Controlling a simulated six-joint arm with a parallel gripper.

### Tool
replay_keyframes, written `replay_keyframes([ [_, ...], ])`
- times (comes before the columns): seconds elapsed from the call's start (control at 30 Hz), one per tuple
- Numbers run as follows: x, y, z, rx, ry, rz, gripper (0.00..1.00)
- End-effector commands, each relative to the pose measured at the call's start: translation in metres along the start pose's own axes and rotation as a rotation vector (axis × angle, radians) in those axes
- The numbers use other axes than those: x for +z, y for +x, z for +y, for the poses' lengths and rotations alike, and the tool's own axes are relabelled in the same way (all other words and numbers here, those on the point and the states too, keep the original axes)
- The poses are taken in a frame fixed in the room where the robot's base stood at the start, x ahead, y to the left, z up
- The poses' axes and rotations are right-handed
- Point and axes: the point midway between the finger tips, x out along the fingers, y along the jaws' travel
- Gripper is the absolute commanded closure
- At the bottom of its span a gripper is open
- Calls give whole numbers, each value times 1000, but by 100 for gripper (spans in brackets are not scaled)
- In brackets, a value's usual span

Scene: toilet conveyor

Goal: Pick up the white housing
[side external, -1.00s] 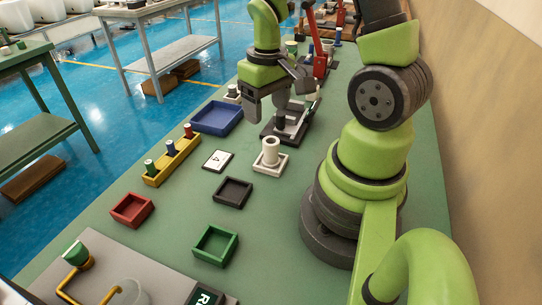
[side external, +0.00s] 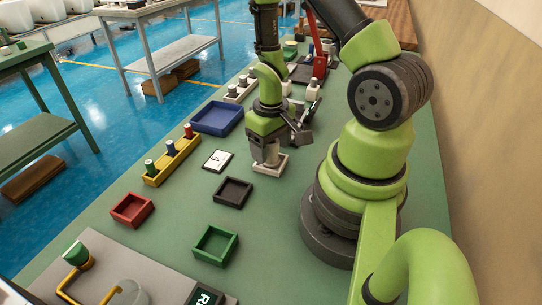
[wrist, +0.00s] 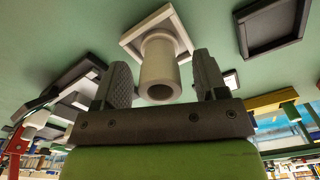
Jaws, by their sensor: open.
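The white housing (wrist: 158,70) is a pale hollow cylinder standing upright in a square cream tray (wrist: 184,36). In the wrist view my gripper (wrist: 160,82) is open, with one dark finger on each side of the housing and visible gaps between. In the side view my gripper (side external: 266,158) is right over the cream tray (side external: 270,166). The housing is mostly hidden behind the gripper there.
A black tray (side external: 233,193) and a white card (side external: 218,160) lie close by to the left. A blue tray (side external: 217,118), a yellow rack (side external: 172,161) with several capped pegs, a red tray (side external: 132,210) and a green tray (side external: 215,246) stand around. Green table between them is clear.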

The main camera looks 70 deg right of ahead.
Motion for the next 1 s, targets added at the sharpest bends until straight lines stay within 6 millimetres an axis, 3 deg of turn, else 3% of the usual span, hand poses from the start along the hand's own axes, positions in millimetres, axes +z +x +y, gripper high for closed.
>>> replay_keyframes([
  [0.33, 0, 6, 0, -1, -1, 0, 34],
  [0.5, 0, 6, 0, -1, -1, 0, 73],
  [0.6, 0, 6, 0, -1, -1, 0, 91],
  [1.0, -1, 0, 0, -1, -1, 2, 91],
])
